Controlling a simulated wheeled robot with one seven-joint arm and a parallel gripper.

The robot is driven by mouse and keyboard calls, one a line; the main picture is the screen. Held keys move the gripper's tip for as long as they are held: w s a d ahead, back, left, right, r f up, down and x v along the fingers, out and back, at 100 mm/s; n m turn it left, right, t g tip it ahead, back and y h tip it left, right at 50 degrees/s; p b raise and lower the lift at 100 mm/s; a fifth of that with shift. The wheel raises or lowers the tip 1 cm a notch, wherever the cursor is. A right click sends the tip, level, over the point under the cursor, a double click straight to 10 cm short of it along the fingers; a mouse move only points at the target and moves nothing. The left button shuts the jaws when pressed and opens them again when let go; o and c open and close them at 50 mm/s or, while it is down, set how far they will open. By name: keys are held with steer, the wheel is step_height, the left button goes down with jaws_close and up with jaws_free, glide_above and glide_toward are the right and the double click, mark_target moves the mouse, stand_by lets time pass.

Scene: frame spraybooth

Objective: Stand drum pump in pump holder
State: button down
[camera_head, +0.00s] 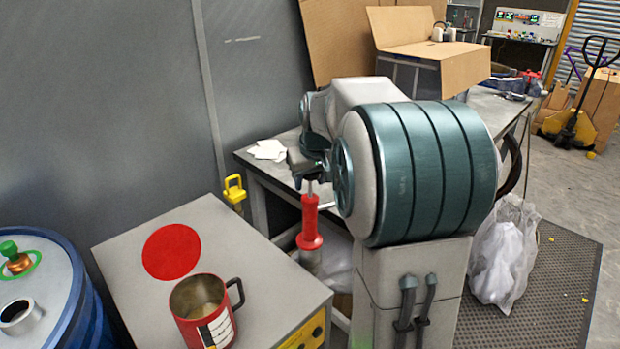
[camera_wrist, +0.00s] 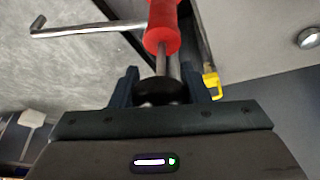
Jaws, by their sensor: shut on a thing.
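The drum pump (camera_head: 309,226) has a red body and a metal rod at its top, and hangs roughly upright at the right side of the grey cabinet. My gripper (camera_head: 311,178) is shut on its top end. In the wrist view my gripper (camera_wrist: 162,88) has its fingers on both sides of a black knob, with the pump's red body (camera_wrist: 162,28) beyond and a metal spout reaching left. A yellow bracket (camera_head: 234,190), perhaps the pump holder, stands at the cabinet's back edge, left of the pump. It also shows in the wrist view (camera_wrist: 212,84). The pump's lower end is hidden.
On the cabinet (camera_head: 215,240) are a red disc (camera_head: 171,252) and a red mug (camera_head: 205,312). A blue drum (camera_head: 50,290) with a green-capped fitting stands at left. A workbench (camera_head: 262,168) with cardboard boxes is behind my arm. A grey wall is close behind the bracket.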

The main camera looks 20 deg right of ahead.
steer(key=shift+f, duration=0.1)
steer(key=c, duration=0.7)
jaws_free()
steer(key=shift+s+f, duration=0.1)
steer(key=shift+f, duration=0.15)
steer(key=v, duration=1.4)
steer(key=shift+r, duration=0.1)
steer(key=shift+g+y, duration=0.3)
steer(key=shift+g, duration=0.6)
steer(key=s+a+f+p, duration=0.1)
steer(key=s+a+f, duration=0.2)
steer(key=s+f, duration=0.2)
steer(key=s+a+f, duration=0.4)
steer(key=s+f, duration=0.1)
steer(key=s, duration=0.4)
steer(key=s+a+f+p, duration=0.1)
steer(key=s+a+f, duration=0.3)
steer(key=s, duration=0.3)
steer(key=shift+p+x, duration=0.35)
steer(key=shift+x, duration=0.45)
